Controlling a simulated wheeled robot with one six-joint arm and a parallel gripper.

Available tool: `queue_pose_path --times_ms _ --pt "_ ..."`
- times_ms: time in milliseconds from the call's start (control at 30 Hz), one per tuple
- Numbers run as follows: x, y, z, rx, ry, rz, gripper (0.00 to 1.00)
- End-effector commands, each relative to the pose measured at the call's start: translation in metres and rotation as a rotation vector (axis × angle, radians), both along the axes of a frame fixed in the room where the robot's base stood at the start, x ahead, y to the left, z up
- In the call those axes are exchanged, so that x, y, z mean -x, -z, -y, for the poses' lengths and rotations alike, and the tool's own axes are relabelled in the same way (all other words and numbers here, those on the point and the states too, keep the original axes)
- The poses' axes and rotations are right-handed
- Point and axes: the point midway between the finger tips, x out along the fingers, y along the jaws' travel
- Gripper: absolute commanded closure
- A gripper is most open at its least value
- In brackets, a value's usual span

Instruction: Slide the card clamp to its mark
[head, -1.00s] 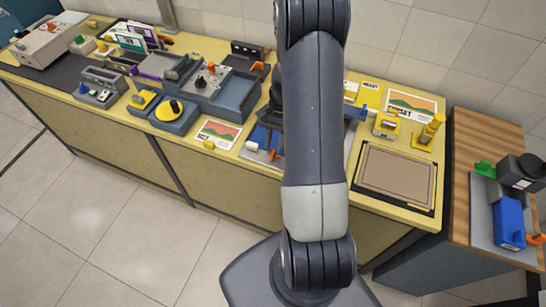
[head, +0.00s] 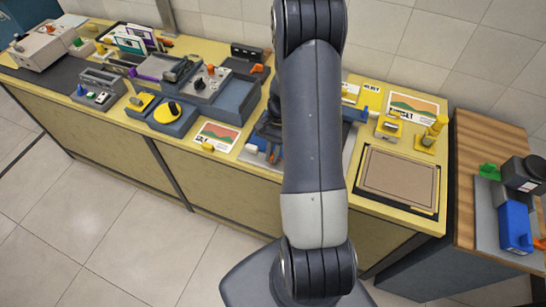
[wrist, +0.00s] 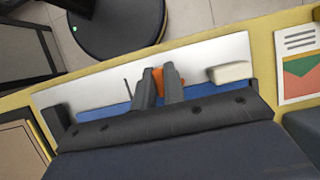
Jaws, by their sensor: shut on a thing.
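My gripper (wrist: 159,88) is shut on an orange piece (wrist: 158,77), seemingly the handle of the card clamp, in the wrist view. Only a little orange shows between the dark fingers. Below it is a blue strip (wrist: 204,90) on a pale plate (wrist: 100,88). A white block (wrist: 230,72) stands to the right, apart from the fingers. A thin dark line (wrist: 127,87) on the plate left of the fingers may be the mark; I cannot tell. In the head view the fingers (head: 273,150) show beside my arm, right of the white block (head: 252,149). My arm hides much of the fixture.
A framed brown board (head: 399,178) lies to the right. Copier units (head: 205,88) crowd the bench behind and left. Floor is open in front.

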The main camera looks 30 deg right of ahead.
Motion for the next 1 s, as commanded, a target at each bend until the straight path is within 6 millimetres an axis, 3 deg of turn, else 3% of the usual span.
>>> queue_pose_path --times_ms 1000 --pt "-0.0038 -0.0003 0.0045 0.002 0.0 0.003 1.0"
